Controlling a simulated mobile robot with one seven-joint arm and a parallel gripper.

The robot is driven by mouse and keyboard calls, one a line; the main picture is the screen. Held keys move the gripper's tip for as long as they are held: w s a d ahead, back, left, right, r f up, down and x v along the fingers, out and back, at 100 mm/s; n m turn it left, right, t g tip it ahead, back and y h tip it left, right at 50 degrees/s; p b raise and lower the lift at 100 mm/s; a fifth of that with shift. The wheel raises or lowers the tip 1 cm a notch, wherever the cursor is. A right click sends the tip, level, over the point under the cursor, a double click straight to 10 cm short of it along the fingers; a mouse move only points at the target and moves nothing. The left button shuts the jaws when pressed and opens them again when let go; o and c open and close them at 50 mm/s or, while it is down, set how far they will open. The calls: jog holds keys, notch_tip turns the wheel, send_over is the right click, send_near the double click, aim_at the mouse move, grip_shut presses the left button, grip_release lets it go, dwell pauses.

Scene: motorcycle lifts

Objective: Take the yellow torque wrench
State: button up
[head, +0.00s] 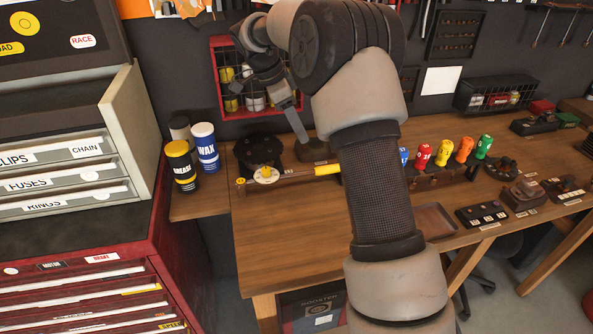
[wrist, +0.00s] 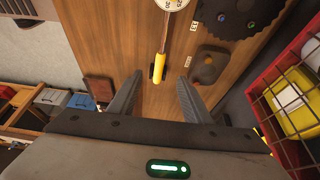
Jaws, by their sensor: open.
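The yellow torque wrench lies across the left part of the wooden bench, with a round dial (head: 265,175) at its left end and a yellow handle (head: 326,169) at its right, partly behind my arm. In the wrist view its yellow handle (wrist: 160,66) points down the picture toward the gap between my fingers, with the dial cut by the top edge. My gripper (wrist: 158,82) is open and empty, its fingertips either side of the handle's line. In the head view my gripper (head: 301,133) is above the bench, behind the wrench; contact cannot be seen.
A black round part (head: 259,152) sits behind the wrench. A red wire basket (head: 222,85) with cans is on the wall. Blue (head: 205,147) and yellow-black (head: 181,165) cans stand left. Coloured bottles (head: 443,154) stand right. The bench front (head: 285,235) is clear.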

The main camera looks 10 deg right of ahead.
jog(key=p, duration=0.1)
send_near(318, 167)
jog(key=x, duration=0.5)
jog(key=shift+s, duration=0.2)
jog(key=p+x, duration=0.1)
jog(key=x, duration=0.4)
jog(key=shift+w, duration=0.1)
jog(key=shift+a, duration=0.1)
jog(key=shift+c, duration=0.6)
grip_shut()
